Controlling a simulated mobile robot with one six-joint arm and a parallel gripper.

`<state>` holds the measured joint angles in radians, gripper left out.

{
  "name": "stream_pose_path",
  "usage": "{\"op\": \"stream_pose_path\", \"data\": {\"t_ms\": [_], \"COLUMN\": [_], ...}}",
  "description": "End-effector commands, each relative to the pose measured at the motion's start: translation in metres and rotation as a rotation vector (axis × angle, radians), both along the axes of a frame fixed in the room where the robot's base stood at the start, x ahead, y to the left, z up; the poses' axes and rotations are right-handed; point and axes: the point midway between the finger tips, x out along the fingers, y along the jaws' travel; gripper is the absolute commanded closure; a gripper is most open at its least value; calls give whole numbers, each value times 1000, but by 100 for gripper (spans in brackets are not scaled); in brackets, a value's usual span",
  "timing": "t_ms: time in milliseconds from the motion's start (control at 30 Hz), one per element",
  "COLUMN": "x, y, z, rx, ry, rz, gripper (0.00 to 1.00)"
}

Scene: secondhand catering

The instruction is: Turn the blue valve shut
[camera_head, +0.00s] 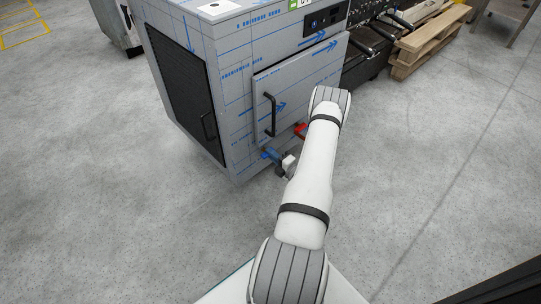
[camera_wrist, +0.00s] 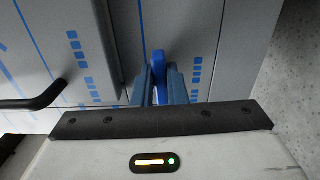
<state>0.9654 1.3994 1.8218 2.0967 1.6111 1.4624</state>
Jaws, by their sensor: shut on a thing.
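The blue valve's handle (camera_wrist: 158,65) is upright between my two fingers in the wrist view, its upper end showing above them. My gripper (camera_wrist: 161,88) is shut on this handle, with one finger on each side. The fingers and palm hide the handle's lower part and the valve body. In the head view the blue valve (camera_head: 268,153) is low on the front of a grey cabinet, and my gripper (camera_head: 277,157) meets it there. A red valve (camera_head: 300,130) is to the right, partly behind my arm.
The cabinet (camera_head: 235,75) is wrapped in blue-printed film. Its door has a black bar handle (camera_head: 269,114), which also shows at left in the wrist view (camera_wrist: 40,98). Wooden pallets (camera_head: 428,45) stand at back right. The concrete floor on the left is clear.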

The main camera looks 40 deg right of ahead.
Motion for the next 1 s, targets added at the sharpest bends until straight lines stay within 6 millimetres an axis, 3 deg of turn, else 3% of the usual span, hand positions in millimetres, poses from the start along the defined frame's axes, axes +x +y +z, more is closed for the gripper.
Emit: {"op": "stream_pose_path", "data": {"t_ms": [667,700,933,1000], "x": [-1,-1,0,0], "y": [2,2,1,1], "z": [-2,-2,-1,-1], "rx": [59,59,57,56], "ry": [8,8,5,5], "rz": [1,1,1,1], "gripper": [100,84,65,65]}}
